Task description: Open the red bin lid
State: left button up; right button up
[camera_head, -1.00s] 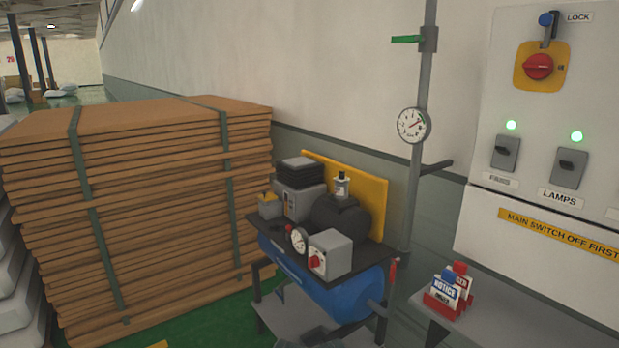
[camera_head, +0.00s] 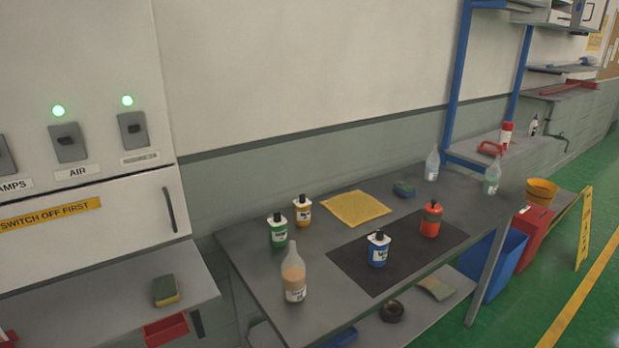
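A red bin (camera_head: 522,238) stands on the green floor at the right, past the right end of the grey workbench. It is partly hidden by the bench and a blue bin in front of it. An orange-yellow bucket (camera_head: 541,191) shows right at or behind its top; I cannot tell whether it rests on the lid. The lid's state is too small to tell. Neither of my grippers shows in the view.
The workbench (camera_head: 262,291) holds several bottles, a yellow cloth (camera_head: 356,208) and a dark mat (camera_head: 345,262). A blue bin (camera_head: 505,262) stands under its right end. A yellow floor sign (camera_head: 584,230) stands right of the red bin.

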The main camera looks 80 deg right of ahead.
aim_at(533, 214)
jog(key=z, duration=4.15)
jog(key=i+l+z, duration=0.15)
jog(key=i, duration=0.25)
jog(key=i+z, duration=0.45)
jog(key=i, duration=3.15)
jog(key=i+u, duration=0.2)
jog(key=i, duration=0.3)
jog(key=i+l+u, duration=0.25)
jog(key=i, duration=0.25)
jog(key=i+l+u, duration=0.2)
jog(key=i, duration=0.25)
jog(key=i+l+u, duration=0.25)
jog(key=u, duration=0.15)
jog(key=i+l+u, duration=0.65)
jog(key=u, duration=0.15)
jog(key=i+l+u, duration=0.15)
jog(key=l+u, duration=0.25)
jog(key=l, duration=0.2)
